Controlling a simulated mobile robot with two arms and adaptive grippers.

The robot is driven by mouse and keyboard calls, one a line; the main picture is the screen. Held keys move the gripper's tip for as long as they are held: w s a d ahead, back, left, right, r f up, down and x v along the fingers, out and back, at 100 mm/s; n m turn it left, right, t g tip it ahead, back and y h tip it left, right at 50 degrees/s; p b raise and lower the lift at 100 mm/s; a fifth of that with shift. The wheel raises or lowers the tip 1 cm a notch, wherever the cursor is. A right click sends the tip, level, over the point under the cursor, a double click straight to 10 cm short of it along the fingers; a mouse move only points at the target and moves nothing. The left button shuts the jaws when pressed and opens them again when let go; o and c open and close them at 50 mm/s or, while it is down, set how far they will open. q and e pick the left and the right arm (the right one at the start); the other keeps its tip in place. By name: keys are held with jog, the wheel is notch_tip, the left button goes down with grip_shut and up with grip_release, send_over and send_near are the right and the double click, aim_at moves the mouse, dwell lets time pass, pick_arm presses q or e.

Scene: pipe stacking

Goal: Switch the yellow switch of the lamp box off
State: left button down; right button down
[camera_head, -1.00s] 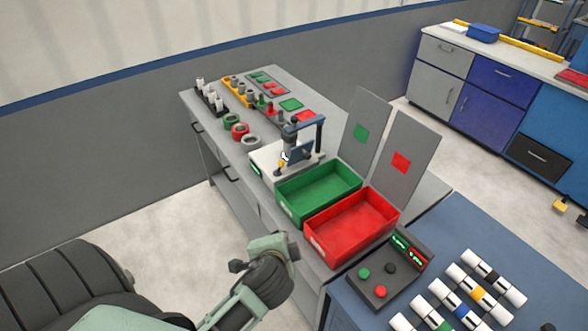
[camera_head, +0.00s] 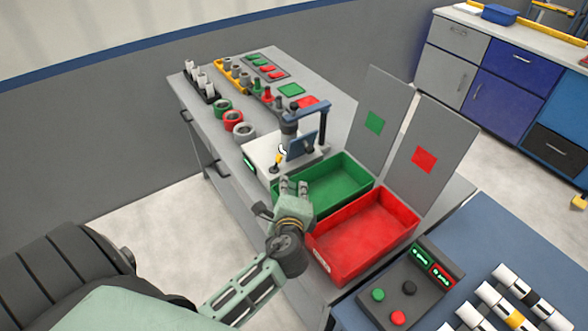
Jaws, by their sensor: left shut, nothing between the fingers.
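The lamp box (camera_head: 257,151) is a pale box on the grey bench, with a green display on its front and a dark post and small screen above it. Its yellow switch (camera_head: 277,159) stands on top near the front edge; its exact tilt is too small to tell. My left gripper (camera_head: 293,184) is shut and empty. It is in front of the lamp box, over the near left corner of the green bin, below the switch in the picture and apart from it. My right gripper is not in view.
A green bin (camera_head: 345,169) and a red bin (camera_head: 408,222) stand right of the lamp box, with grey upright panels behind. Rings, pegs and holders fill the bench's far left. A button box (camera_head: 408,318) and several pipes lie on the blue table at lower right.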

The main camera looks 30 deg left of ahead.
aim_at(277, 163)
pick_arm(q)
jog(key=x, duration=0.3)
jog(key=p+x, duration=0.1)
jog(key=x, duration=0.6)
jog(key=shift+w+a+f, duration=0.15)
jog(key=shift+w+f, duration=0.1)
jog(key=shift+f, duration=0.1)
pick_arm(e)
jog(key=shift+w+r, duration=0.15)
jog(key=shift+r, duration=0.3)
